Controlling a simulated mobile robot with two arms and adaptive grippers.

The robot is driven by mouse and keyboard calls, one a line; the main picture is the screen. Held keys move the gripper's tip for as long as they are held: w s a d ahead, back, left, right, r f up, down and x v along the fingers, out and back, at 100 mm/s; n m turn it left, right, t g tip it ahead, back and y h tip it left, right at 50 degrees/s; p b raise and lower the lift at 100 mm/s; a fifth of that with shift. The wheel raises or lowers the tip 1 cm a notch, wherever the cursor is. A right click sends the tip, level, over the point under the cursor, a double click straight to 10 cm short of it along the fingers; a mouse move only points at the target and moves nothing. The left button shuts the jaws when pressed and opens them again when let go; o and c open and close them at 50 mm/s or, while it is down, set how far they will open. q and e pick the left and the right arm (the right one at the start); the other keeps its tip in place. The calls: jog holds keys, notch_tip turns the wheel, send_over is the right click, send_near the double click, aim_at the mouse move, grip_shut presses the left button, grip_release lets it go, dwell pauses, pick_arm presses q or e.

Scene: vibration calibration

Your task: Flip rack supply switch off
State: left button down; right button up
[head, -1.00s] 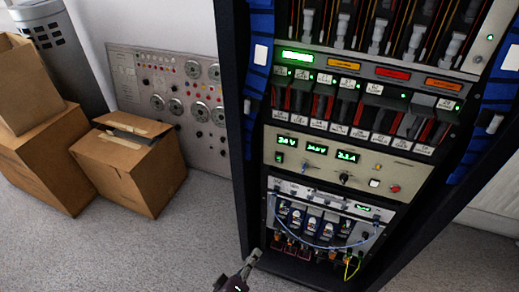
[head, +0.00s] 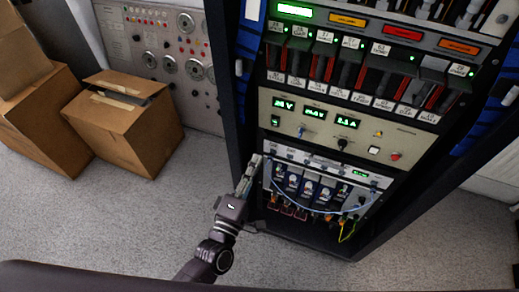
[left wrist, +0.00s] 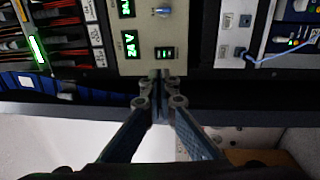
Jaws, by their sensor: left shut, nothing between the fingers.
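The rack's beige supply panel (head: 320,128) has three lit green displays across its top. A small dark rocker switch with green lit marks (head: 275,121) sits under its leftmost display. I take this as the rack supply switch, though its label is too small to read. It also shows in the left wrist view (left wrist: 166,53), just beyond my fingertips. My left gripper (head: 256,160) is shut and empty, in front of the rack's left edge, below the switch in the head view. In the wrist view its fingertips (left wrist: 160,77) point at the panel edge by the switch; contact cannot be told.
A small toggle (head: 301,131), a black knob (head: 342,144) and a red button (head: 395,156) share the panel. Below is a module bay (head: 315,190) with a looping blue cable. Cardboard boxes (head: 125,125) stand on the left; the floor between is clear.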

aim_at(274, 119)
pick_arm(q)
jog(key=b+x, duration=0.2)
jog(key=x, duration=1)
jog(key=shift+w+r, duration=0.1)
jog(key=shift+w, duration=0.2)
jog(key=shift+w+d+r+b, duration=0.1)
jog(key=shift+w+r+b, duration=0.05)
jog(key=shift+w+b, duration=0.15)
jog(key=shift+r, duration=0.1)
